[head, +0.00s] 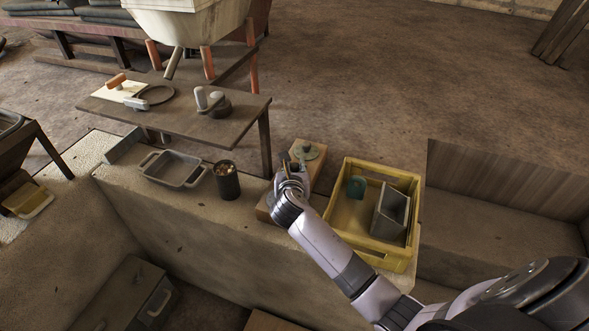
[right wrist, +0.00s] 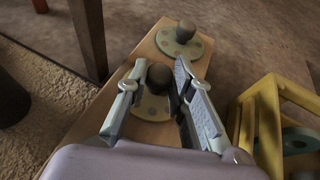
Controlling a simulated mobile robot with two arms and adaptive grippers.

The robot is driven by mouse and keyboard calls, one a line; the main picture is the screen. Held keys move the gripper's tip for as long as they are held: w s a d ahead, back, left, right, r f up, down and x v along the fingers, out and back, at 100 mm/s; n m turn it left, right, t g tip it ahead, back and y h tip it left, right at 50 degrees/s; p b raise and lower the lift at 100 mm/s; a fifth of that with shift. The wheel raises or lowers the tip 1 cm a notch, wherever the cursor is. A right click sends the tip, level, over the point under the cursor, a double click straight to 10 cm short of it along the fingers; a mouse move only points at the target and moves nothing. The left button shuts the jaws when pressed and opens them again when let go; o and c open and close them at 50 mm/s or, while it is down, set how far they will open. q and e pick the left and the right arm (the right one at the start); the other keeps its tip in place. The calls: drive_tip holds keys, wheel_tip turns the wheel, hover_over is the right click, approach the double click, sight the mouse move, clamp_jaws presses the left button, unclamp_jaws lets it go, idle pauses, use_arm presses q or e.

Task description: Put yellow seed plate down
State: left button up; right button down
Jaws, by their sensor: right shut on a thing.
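My right gripper (head: 291,172) is over the wooden board (head: 318,182) on the stone ledge. In the right wrist view its fingers (right wrist: 158,74) are shut on the dark round knob of a pale yellowish seed plate with holes (right wrist: 150,112). The plate lies flat at the near part of the board; I cannot tell whether it touches the wood. The gripper hides most of the held plate in the head view. My left gripper is not in view.
A yellow crate (head: 383,169) right of the board holds a green ring (head: 355,187) and a grey bin (head: 391,212). A dark can (head: 227,182) and grey tray (head: 172,168) stand to the left. A low table (head: 200,122) is behind.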

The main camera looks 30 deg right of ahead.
drive_tip(key=c, duration=1.4)
unclamp_jaws()
drive_tip(key=shift+s+a+r, duration=0.1)
drive_tip(key=shift+s+r, duration=0.05)
drive_tip(key=p+v, duration=0.1)
drive_tip(key=v, duration=1)
drive_tip(key=shift+s+a+r, duration=0.1)
drive_tip(key=shift+s+a, duration=0.1)
drive_tip(key=shift+s, duration=0.05)
